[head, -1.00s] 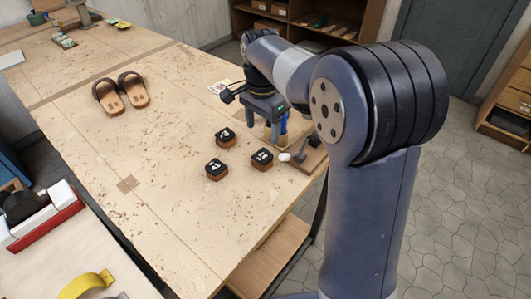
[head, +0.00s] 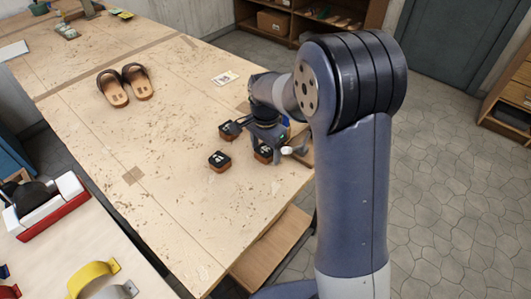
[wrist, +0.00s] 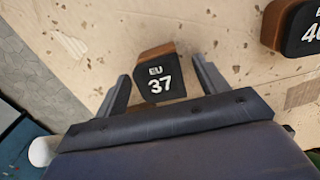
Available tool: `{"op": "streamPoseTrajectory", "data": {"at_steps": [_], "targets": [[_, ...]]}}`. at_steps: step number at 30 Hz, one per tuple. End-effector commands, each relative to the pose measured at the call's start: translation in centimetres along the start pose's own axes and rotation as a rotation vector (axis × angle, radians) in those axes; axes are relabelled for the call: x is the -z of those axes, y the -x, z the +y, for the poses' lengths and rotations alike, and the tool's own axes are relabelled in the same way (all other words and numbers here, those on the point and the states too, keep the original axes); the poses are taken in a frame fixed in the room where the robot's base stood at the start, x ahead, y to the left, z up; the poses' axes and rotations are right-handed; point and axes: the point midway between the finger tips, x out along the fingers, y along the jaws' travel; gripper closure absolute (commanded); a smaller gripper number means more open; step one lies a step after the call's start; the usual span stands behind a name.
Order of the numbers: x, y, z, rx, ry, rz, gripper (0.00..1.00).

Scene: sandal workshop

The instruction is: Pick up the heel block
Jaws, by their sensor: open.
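A heel block marked EU 37 (wrist: 160,78), black on top with brown sides, lies on the bench between the fingers in the wrist view. My gripper (wrist: 160,70) is open, one finger on each side of it; I cannot tell whether they touch it. In the head view this block (head: 263,155) is partly hidden by my gripper (head: 268,150). A second block, with its number cut off, shows at the top right of the wrist view (wrist: 300,28). Another block (head: 219,161) lies to the left in the head view, and one (head: 229,131) is partly hidden behind my wrist.
A white-headed tool (head: 288,150) lies right of the gripper, near the bench edge. A second table with a yellow part (head: 90,276) stands front left.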

Motion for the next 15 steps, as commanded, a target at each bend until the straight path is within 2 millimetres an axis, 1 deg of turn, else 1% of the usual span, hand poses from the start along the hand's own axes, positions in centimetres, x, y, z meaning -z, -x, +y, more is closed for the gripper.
{"op": "streamPoseTrajectory", "data": {"at_steps": [3, 4, 15], "targets": [[0.0, 0.0, 0.0, 0.0, 0.0, 0.0, 0.31], [0.0, 0.0, 0.0, 0.0, 0.0, 0.0, 0.33], [0.0, 0.03, 0.0, 0.0, 0.0, 0.0, 0.63]]}}
